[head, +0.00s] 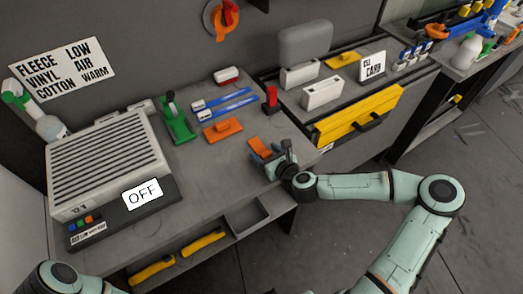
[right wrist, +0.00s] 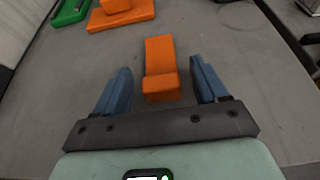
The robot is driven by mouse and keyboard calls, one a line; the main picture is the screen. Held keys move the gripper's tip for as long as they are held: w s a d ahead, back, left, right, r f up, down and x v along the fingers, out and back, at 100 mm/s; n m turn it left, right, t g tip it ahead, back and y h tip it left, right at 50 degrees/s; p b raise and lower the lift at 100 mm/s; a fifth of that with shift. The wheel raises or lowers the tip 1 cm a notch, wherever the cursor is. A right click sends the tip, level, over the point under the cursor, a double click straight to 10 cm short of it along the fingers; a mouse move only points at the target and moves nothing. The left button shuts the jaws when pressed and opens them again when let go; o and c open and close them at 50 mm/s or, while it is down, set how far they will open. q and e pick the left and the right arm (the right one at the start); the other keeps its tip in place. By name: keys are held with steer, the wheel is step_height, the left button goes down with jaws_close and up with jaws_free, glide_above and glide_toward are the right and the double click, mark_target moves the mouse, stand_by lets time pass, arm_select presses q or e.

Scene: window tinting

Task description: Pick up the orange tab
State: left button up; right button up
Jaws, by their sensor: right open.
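The orange tab (right wrist: 160,68) lies on the grey workbench. In the right wrist view it sits between the two blue fingers of my right gripper (right wrist: 160,88), with a gap on each side. In the head view the orange tab (head: 259,145) shows just beyond the fingers of my right gripper (head: 266,158), near the bench's front edge. My right gripper is open and empty, low over the bench. Of my left arm only links show at the bottom left of the head view; its gripper is out of the frame.
An orange flat block with a handle (head: 223,129) lies behind the tab, with a green tool (head: 178,122) and blue strips (head: 225,101) nearby. A red bottle (head: 271,98) stands to the right. A slatted unit (head: 105,165) with an OFF sign fills the left. Bare bench surrounds the tab.

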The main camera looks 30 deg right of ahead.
steer(key=shift+c, duration=0.3)
steer(key=c, duration=1.1)
steer(key=shift+r, duration=0.15)
